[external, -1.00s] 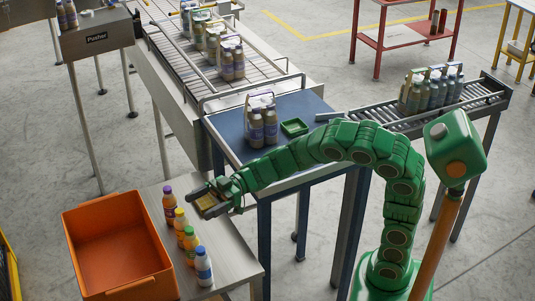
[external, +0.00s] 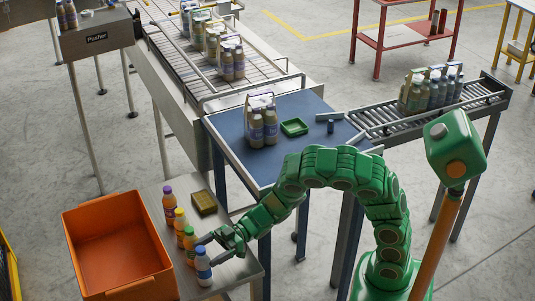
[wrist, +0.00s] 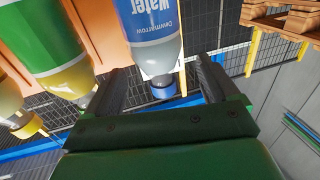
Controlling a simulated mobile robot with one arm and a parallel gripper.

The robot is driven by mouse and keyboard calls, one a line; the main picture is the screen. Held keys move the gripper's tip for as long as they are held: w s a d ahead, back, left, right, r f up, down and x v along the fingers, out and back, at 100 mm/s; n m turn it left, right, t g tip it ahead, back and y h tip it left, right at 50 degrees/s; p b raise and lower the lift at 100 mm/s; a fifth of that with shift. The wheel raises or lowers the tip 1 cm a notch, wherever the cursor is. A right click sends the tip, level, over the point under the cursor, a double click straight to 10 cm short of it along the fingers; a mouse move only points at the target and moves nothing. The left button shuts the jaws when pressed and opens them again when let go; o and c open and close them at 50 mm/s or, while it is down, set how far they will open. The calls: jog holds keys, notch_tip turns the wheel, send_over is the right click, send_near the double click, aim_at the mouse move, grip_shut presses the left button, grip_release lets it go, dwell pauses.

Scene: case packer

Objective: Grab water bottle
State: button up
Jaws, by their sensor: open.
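The water bottle (external: 203,267) stands upright at the near end of a row of bottles on the small grey table. It has a blue cap and a white and blue label. In the wrist view the water bottle (wrist: 150,28) appears upside down, its label reading "Water". My gripper (external: 210,248) is open beside the bottle, low over the table. In the wrist view the open fingers of my gripper (wrist: 158,85) lie on either side of the bottle's cap end. I cannot tell whether either finger touches it.
Purple, yellow-capped and green-labelled bottles (external: 189,243) stand behind the water bottle. A brown-gold box (external: 204,202) lies on the table (external: 232,270). An orange crate (external: 120,289) stands to the left. A blue table (external: 290,162) holds a bottle pack and a green tray.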

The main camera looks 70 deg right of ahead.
aim_at(197, 265)
jog(key=shift+w+a+f, duration=0.45)
jog(key=shift+a+f, duration=0.05)
jog(key=shift+a, duration=0.2)
jog(key=shift+w+a+f, duration=0.45)
jog(key=shift+a+f, duration=0.05)
jog(key=shift+a, duration=0.2)
jog(key=shift+w+a+f, duration=0.45)
jog(key=shift+a+f, duration=0.05)
jog(key=shift+a, duration=0.2)
jog(key=c, duration=1.3)
jog(key=shift+o, duration=0.2)
jog(key=shift+r, duration=0.1)
